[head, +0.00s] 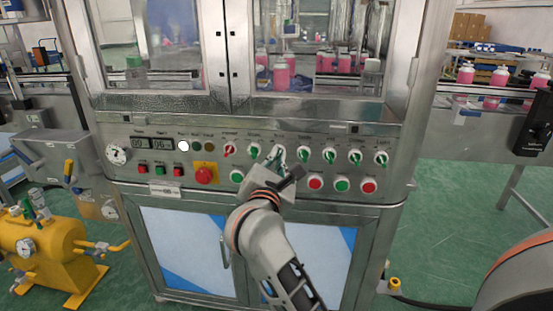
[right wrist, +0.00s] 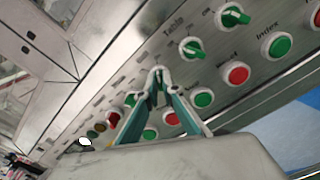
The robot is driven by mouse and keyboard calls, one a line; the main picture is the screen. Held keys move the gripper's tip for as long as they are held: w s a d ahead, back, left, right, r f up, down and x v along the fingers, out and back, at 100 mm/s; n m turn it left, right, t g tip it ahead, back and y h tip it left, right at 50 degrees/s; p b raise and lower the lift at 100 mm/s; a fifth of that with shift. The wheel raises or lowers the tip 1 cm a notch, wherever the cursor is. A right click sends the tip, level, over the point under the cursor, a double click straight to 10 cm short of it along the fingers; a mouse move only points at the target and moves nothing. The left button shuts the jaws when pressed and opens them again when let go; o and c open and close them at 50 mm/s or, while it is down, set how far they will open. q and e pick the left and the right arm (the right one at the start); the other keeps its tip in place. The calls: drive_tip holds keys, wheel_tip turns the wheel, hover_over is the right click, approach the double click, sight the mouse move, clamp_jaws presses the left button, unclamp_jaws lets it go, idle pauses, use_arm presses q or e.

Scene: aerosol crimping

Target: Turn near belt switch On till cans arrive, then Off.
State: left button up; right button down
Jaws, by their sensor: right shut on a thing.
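A row of rotary switches runs along the steel control panel (head: 205,140). My right gripper (head: 277,160) reaches up to this row and is shut on the third switch from the left, which it mostly hides. In the right wrist view its fingertips (right wrist: 160,75) meet around that knob, beside the green table switch (right wrist: 193,48). The held switch's label and exact angle are hidden. Pink cans with white tops (head: 281,76) stand behind the machine's windows. More pink cans (head: 498,77) stand on the belt at the right. My left gripper is not in view.
Below the switches are round push buttons and a red emergency stop (head: 204,175) on a yellow plate. A pressure gauge (head: 116,155) sits at the panel's left. A yellow tank (head: 40,250) stands at lower left. Steel window frames rise above the panel.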

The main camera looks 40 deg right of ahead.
drive_tip(key=c, duration=2.2)
unclamp_jaws()
drive_tip(key=shift+s+a, duration=0.1)
drive_tip(key=v, duration=1.1)
drive_tip(key=shift+s+a, duration=0.3)
